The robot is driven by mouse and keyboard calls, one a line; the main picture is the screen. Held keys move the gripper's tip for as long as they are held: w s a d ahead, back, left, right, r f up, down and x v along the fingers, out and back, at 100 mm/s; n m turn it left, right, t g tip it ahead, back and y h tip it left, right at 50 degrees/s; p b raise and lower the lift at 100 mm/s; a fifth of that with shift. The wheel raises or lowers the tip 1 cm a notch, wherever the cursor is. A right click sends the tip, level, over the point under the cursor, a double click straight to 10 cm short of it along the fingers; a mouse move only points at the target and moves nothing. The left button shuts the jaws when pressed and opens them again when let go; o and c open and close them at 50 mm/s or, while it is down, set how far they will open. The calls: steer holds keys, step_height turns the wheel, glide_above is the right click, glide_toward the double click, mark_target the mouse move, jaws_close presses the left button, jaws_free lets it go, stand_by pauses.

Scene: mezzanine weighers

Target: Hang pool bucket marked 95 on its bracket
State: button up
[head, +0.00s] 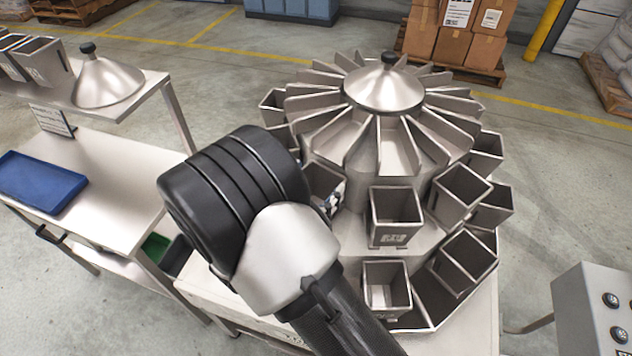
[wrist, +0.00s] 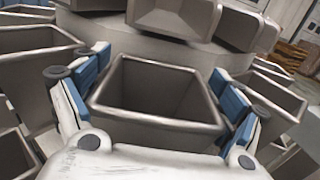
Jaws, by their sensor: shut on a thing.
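My gripper (wrist: 160,82) is shut on a grey metal bucket (wrist: 155,122), with blue finger pads against its left and right sides. The bucket is upright, with its open top facing up in the wrist view. In the head view only a small part of this bucket (head: 322,180) shows past my arm, at the left side of the round weigher (head: 385,88). No number shows on the held bucket, and its bracket is hidden. I cannot tell whether the bucket touches the bracket.
Other buckets hang around the weigher, including an upper one (head: 396,236) and a lower one (head: 386,298) close right of my arm. Neighbouring buckets flank the held one closely. A bench with a blue tray (head: 40,182) stands left. A control box (head: 600,310) stands right.

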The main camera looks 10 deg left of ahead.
steer(key=shift+f, duration=0.15)
steer(key=o, duration=1.4)
steer(key=shift+s+a, duration=0.15)
steer(key=shift+s, duration=0.1)
steer(key=p+v, duration=0.1)
steer(key=v, duration=1)
steer(key=shift+s, duration=0.2)
